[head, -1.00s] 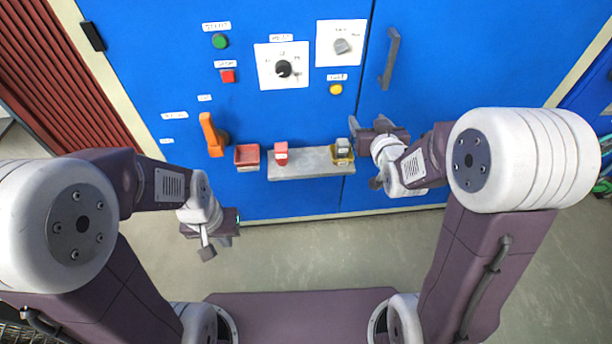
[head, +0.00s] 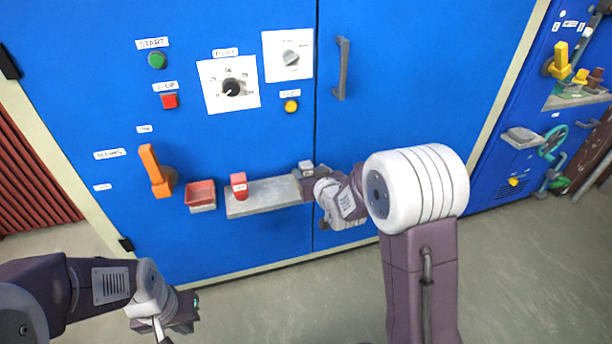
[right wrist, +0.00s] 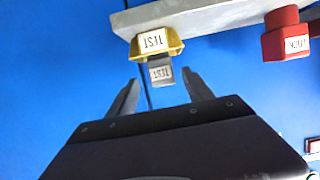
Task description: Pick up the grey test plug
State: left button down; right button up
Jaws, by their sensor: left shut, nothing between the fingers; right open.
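The grey test plug (right wrist: 161,72) carries a TEST label and sits in a yellow holder (right wrist: 155,42), also labelled TEST, at the end of the grey shelf. The label reads upside down in the right wrist view. In the head view the plug (head: 305,167) shows at the shelf's right end, partly behind my right gripper, which hides the holder. My right gripper (right wrist: 162,92) is open, its fingers to either side of the plug's line and its tips close to the plug's outer end; I see no contact. My left gripper (head: 186,314) is shut and empty, low at the left.
The grey shelf (head: 262,195) also bears a red plug (head: 239,186). Left of it are a red tray (head: 201,194) and an orange lever (head: 157,172). A door handle (head: 341,68) stands out above. A second blue panel is at the far right.

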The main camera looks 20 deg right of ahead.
aim_at(308, 171)
jog(key=x, duration=0.2)
jog(key=b+x, duration=0.1)
jog(key=x, duration=0.1)
jog(key=shift+s+a+f, duration=0.1)
jog(key=shift+a, duration=0.15)
grip_shut()
